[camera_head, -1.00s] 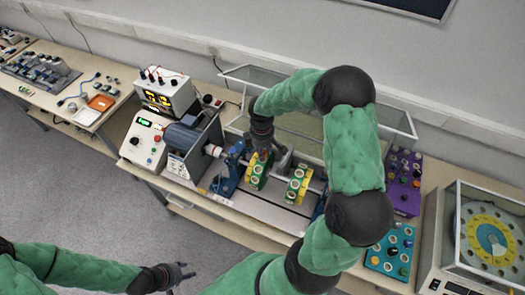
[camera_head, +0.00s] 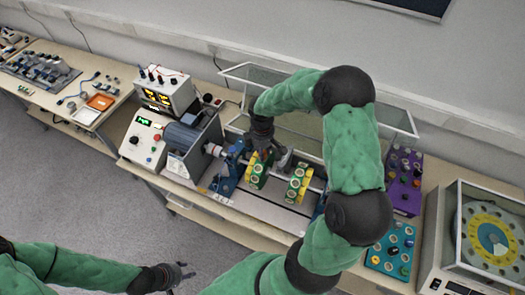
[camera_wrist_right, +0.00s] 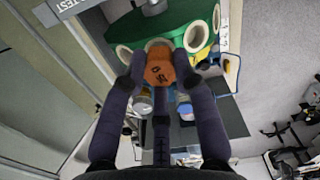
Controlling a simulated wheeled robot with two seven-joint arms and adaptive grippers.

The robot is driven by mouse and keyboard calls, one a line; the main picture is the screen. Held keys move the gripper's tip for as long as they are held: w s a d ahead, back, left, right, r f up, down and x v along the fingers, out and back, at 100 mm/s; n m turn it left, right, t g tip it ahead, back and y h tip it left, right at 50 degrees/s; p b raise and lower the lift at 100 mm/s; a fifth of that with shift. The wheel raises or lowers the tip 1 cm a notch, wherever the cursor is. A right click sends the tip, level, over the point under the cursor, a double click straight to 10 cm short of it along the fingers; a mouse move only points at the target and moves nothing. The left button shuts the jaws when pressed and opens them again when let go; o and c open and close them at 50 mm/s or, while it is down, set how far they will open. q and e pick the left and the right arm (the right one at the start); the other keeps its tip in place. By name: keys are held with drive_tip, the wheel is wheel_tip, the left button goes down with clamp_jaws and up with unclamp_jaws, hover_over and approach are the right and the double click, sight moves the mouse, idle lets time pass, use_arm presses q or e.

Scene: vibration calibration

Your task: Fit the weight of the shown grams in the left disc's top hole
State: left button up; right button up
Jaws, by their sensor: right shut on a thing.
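The left disc (camera_head: 257,172), green and yellow with pale-ringed holes, stands on the shaft of the rig. My right gripper (camera_head: 264,150) is right above its top. In the right wrist view my right gripper (camera_wrist_right: 159,75) is shut on an orange weight (camera_wrist_right: 160,70) with dark marks too small to read. The weight's far end is against the ringed hole at the edge of the green disc (camera_wrist_right: 165,22); how deep it sits is hidden. The right disc (camera_head: 299,185) is similar. My left gripper (camera_head: 183,273) is open and empty, low and away from the bench.
The display box (camera_head: 164,94) shows yellow digits, too small to read. A motor (camera_head: 192,133) is left of the discs. A raised clear guard (camera_head: 310,110) stands behind them. Purple (camera_head: 404,181) and blue (camera_head: 391,250) weight trays and a cased dial (camera_head: 490,235) are right.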

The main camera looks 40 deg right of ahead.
drive_tip(key=shift+f+b, duration=0.4)
drive_tip(key=shift+f, duration=0.15)
drive_tip(key=o, duration=1)
wheel_tip(320, 180, up, 12)
drive_tip(key=shift+a+f, duration=0.1)
idle(0.7)
